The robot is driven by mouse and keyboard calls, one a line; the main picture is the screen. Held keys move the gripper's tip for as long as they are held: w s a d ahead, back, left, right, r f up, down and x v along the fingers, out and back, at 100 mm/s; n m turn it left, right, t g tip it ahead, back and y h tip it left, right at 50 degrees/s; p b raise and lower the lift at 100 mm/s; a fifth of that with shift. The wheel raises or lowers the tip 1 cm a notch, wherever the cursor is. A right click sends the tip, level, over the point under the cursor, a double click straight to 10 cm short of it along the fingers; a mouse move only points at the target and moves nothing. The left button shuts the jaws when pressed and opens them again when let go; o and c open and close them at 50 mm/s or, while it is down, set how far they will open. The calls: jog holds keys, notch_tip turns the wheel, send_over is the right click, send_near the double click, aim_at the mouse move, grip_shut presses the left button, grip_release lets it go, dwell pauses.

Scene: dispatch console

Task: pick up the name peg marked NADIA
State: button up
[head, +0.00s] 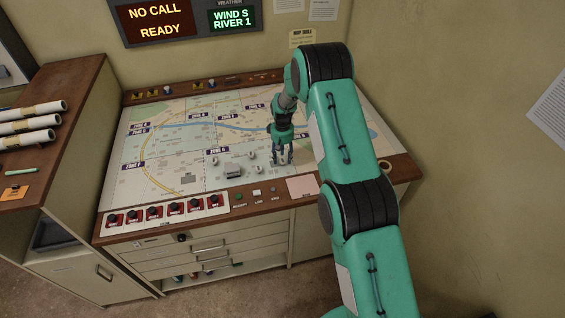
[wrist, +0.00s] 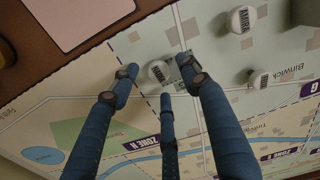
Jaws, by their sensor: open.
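My gripper (head: 281,162) is open and points down over the map table's right-hand part. In the wrist view its blue fingers (wrist: 157,70) spread around a small white round peg (wrist: 158,72), which stands between the tips without clear contact. The lettering on this peg is too faint to read. A second white peg (wrist: 243,19) with dark lettering stands at the top right of the wrist view. A third (wrist: 260,79) stands right of the fingers. I cannot surely read NADIA on any of them. In the head view, small white pegs (head: 249,156) stand left of my gripper.
A grey block (head: 232,172) sits on the map (head: 170,120) among the pegs. A row of red-and-black switches (head: 165,212) lines the front edge. A pale pink pad (head: 302,187) lies near the front right. The left of the map is mostly clear.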

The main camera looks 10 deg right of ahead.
jog(key=shift+f, duration=1.4)
jog(key=c, duration=0.9)
